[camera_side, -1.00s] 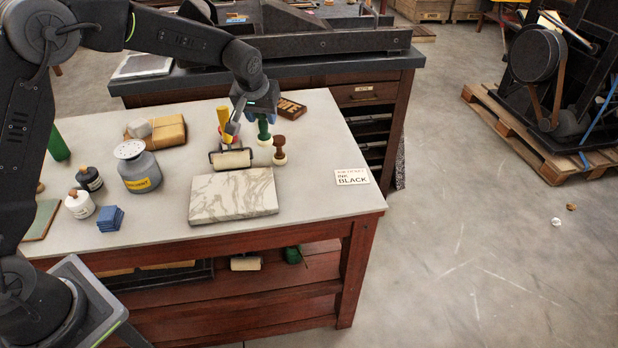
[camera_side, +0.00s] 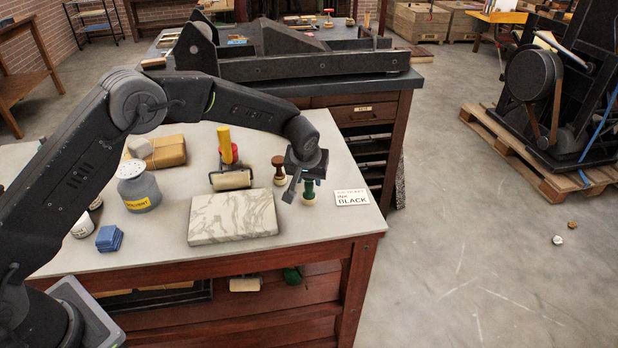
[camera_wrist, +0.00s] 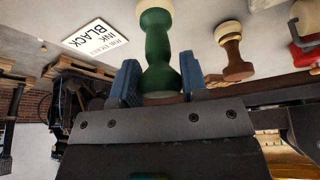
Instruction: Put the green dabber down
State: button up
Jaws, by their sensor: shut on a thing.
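The green dabber (camera_side: 309,192) has a turned green handle and a pale round pad at its lower end. My gripper (camera_side: 304,178) is shut on its handle, above the bench between the marble slab and the ink card. In the wrist view the green dabber (camera_wrist: 158,50) stands between the two blue fingers of my gripper (camera_wrist: 160,84), with its pad at the picture's top edge. I cannot tell whether the pad touches the bench top. A similar brown dabber (camera_side: 278,170) stands on the bench, behind and left of the green one; it also shows in the wrist view (camera_wrist: 233,52).
The marble slab (camera_side: 234,216) lies left of the green dabber. The "INK BLACK" card (camera_side: 352,197) lies close on its right. A roller (camera_side: 232,180) with a red and yellow handle stands behind the slab. The bench's right edge is just beyond the card.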

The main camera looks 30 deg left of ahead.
jog(key=shift+f, duration=0.3)
jog(key=shift+f, duration=0.2)
jog(key=o, duration=1.2)
